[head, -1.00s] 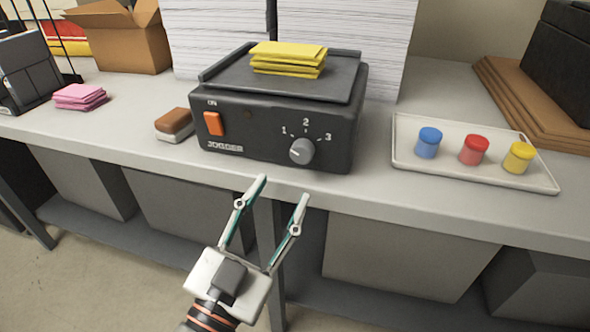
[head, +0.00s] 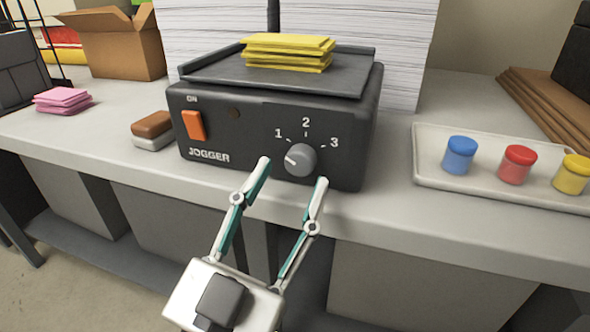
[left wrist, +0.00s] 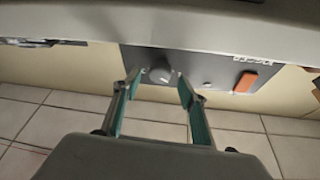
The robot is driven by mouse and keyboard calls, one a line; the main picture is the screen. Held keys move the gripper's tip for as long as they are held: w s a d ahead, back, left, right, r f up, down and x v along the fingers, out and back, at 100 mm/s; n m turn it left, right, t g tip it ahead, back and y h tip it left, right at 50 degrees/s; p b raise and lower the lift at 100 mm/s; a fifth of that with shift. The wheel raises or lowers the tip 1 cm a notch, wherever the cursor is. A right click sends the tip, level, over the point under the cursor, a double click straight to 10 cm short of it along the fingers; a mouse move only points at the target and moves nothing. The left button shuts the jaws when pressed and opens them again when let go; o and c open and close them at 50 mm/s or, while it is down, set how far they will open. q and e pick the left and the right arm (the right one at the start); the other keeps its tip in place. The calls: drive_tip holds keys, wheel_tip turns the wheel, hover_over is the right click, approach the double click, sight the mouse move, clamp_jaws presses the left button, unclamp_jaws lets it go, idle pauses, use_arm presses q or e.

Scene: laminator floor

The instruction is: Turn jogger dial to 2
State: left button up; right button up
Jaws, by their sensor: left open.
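The jogger (head: 230,130) is a black box on the bench with numbers 1, 2 and 3 printed around a grey dial (head: 302,160). The dial's white mark points left, on the 1 side and a little below the 1. My left gripper (head: 293,174) is open just in front of the dial, its fingertips spread to either side and low. In the left wrist view the dial (left wrist: 160,75) shows between the tips of the left gripper (left wrist: 156,77). I cannot tell whether the fingers touch it. My right gripper is not in view.
Yellow pads (head: 288,53) lie on the jogger's top. An orange switch (head: 193,125) is on its front left. A brown-and-white block (head: 152,130) sits to the left. A tray (head: 430,182) with blue, red and yellow jars stands to the right. Paper stacks rise behind.

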sight(298, 167)
use_arm(q)
drive_tip(key=shift+x, duration=1.5)
drive_tip(key=shift+c, duration=0.2)
